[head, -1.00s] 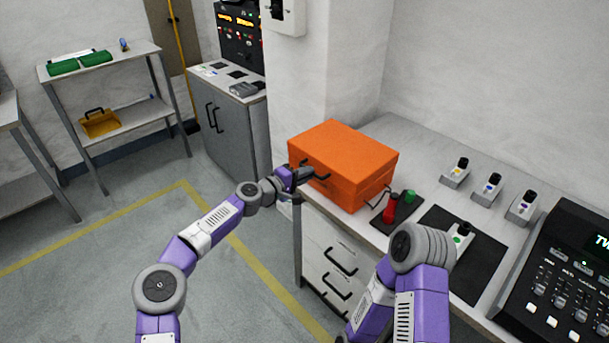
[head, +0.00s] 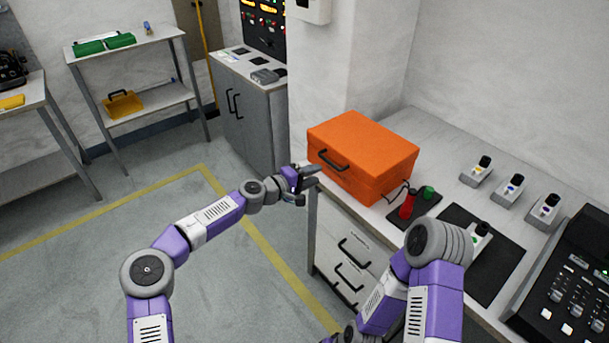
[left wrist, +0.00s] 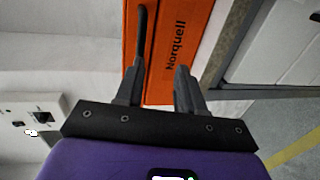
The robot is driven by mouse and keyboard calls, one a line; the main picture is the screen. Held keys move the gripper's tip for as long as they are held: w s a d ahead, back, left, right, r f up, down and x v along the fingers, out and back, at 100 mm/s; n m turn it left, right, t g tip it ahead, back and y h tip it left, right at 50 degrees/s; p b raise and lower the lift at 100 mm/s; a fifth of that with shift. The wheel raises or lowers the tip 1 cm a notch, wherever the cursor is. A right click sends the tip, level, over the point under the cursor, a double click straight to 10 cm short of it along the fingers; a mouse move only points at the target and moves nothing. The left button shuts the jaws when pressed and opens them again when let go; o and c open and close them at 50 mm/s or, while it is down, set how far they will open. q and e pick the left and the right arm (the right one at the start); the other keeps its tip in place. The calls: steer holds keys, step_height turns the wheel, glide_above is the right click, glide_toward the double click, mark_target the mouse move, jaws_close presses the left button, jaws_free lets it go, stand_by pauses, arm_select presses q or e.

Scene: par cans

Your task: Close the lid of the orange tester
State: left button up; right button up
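The orange tester (head: 362,155) is a boxy orange case on the bench, and its lid looks down, with no gap that I can make out. A dark handle (head: 333,160) is on its front face. In the left wrist view the orange face (left wrist: 172,50) with "Norquell" lettering lies ahead of the fingers. My left gripper (head: 314,176) is open and empty, just in front of and below the handle. In the left wrist view its fingers (left wrist: 159,75) are spread apart, with the handle beyond the left one. My right arm shows at the lower right, but its gripper is out of view.
A red cylinder (head: 408,204) and a green one (head: 428,192) stand on a dark mat right of the tester. Several small switch units and a control console (head: 570,290) are further right. Drawers (head: 345,255) are below the bench. The floor at left is clear.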

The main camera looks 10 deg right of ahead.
arm_select(q)
steer(key=shift+r+v, duration=0.15)
steer(key=shift+v, duration=0.75)
steer(key=shift+r+v, duration=0.2)
steer(key=shift+v, duration=0.65)
steer(key=shift+d, duration=0.1)
